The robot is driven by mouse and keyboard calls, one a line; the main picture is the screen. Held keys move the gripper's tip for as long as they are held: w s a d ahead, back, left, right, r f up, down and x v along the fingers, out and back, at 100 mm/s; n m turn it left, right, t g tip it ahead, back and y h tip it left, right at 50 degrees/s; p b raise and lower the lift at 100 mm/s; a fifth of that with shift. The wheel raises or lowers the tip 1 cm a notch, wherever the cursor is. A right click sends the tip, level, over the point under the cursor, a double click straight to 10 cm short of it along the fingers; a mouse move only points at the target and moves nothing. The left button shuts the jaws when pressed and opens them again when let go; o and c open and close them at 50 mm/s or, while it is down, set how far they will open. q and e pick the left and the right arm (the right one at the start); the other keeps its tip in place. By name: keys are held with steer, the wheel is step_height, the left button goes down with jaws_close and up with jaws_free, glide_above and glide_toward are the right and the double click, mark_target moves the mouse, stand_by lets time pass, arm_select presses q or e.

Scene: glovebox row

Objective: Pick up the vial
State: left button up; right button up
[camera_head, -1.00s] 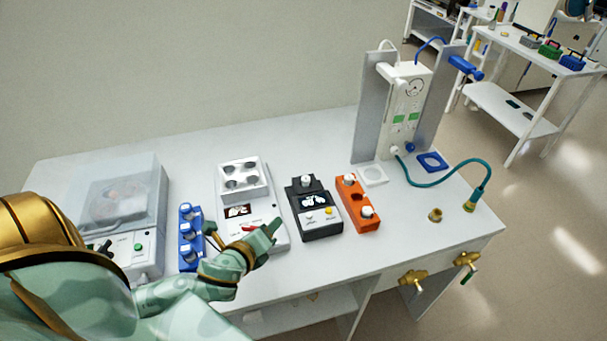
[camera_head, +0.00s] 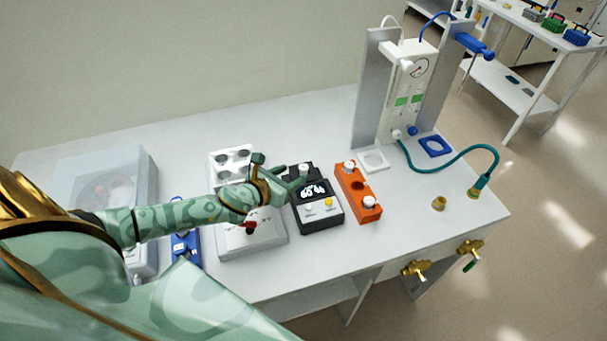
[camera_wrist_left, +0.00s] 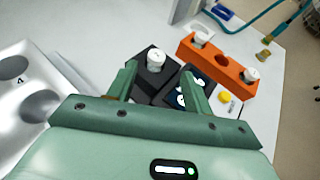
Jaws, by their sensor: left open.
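A white-capped vial (camera_head: 304,169) stands in the back of a black device (camera_head: 318,217) with a lit display. It also shows in the left wrist view (camera_wrist_left: 156,59). An orange block (camera_head: 358,188) right of the device holds two more white-capped vials, at its back (camera_head: 349,165) and front (camera_head: 370,202), with an empty hole between them. My left gripper (camera_head: 281,171) is open and empty. Its fingers reach toward the vial in the black device from the left. In the left wrist view the vial appears between and beyond the fingertips (camera_wrist_left: 162,74). My right gripper is not in view.
A white device with large wells (camera_head: 232,158) lies under my left arm. A blue rack (camera_head: 186,247) and a clear-lidded machine (camera_head: 150,180) are at left. A tall instrument (camera_head: 408,95) with a teal hose (camera_head: 455,166) stands at the back right. The right front tabletop is mostly clear.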

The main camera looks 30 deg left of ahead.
mark_target(303, 167)
arm_select(q)
steer(key=x, duration=0.3)
steer(key=b+x, duration=0.1)
steer(key=x, duration=0.1)
steer(key=shift+w+a+f, duration=0.15)
steer(key=shift+a, duration=0.05)
steer(key=shift+c, duration=0.6)
jaws_close()
